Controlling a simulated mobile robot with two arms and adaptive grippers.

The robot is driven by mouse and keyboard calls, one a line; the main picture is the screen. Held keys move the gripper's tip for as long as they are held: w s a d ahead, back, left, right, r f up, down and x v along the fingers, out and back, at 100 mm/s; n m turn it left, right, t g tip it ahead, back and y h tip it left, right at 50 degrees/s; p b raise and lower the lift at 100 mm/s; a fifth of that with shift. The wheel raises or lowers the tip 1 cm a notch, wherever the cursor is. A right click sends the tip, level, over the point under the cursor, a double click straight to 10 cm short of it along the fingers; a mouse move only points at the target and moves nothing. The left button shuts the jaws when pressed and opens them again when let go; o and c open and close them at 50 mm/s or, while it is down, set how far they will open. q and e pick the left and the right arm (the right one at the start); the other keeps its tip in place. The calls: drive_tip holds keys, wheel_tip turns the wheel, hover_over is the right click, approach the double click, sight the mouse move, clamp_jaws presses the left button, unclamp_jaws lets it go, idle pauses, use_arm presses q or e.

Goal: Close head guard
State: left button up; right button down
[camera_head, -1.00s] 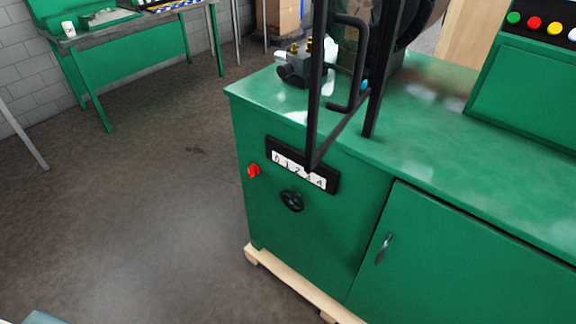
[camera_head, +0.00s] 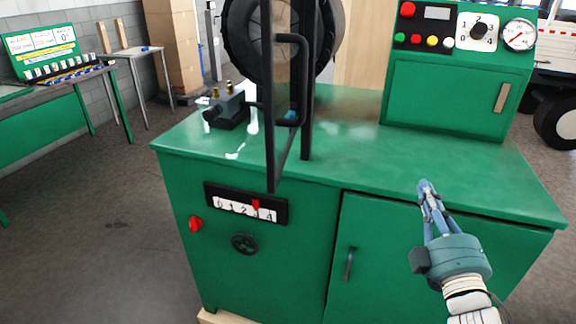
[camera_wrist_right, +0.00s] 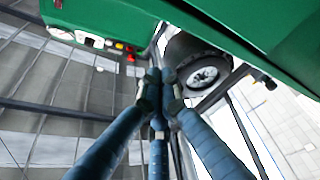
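The head guard (camera_head: 269,100) is a black upright frame with a C-shaped black handle (camera_head: 301,75). In the head view it stands swung outward over the green bench, its lower bar pointing toward me past the front edge. The round black crimper head (camera_head: 240,35) is behind it, partly covered by the frame. My right gripper (camera_head: 425,184) is in front of the bench's right part, well to the right of the guard and apart from it. Its fingers are together and hold nothing; they also meet in the right wrist view (camera_wrist_right: 158,88). My left gripper is not in view.
The green machine bench (camera_head: 350,180) carries a small dark valve block (camera_head: 227,110) at left and a green control box (camera_head: 450,95) at back right. A red knob (camera_head: 195,223) and counter plate (camera_head: 246,205) are on its front. The bench top between guard and box is clear.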

drive_tip(key=s+a+r+n+g+y, duration=0.2)
drive_tip(key=a+r+n+y, duration=0.3)
drive_tip(key=r+n+y, duration=0.6)
drive_tip(key=s+a+r+n+g+y, duration=0.15)
drive_tip(key=a+r+n+y, duration=0.25)
drive_tip(key=r+n+y, duration=0.65)
drive_tip(key=n+g+h, duration=0.3)
drive_tip(key=n+g, duration=1.1)
drive_tip(key=n, duration=0.5)
approach(273, 157)
use_arm(q)
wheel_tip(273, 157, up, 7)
drive_tip(key=p, duration=0.6)
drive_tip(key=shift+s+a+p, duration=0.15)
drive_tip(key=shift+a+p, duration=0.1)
drive_tip(key=shift+p, duration=0.15)
use_arm(e)
drive_tip(key=a, duration=0.7)
drive_tip(key=shift+w, duration=0.35)
drive_tip(key=shift+r+t, duration=0.15)
drive_tip(key=shift+t, duration=0.1)
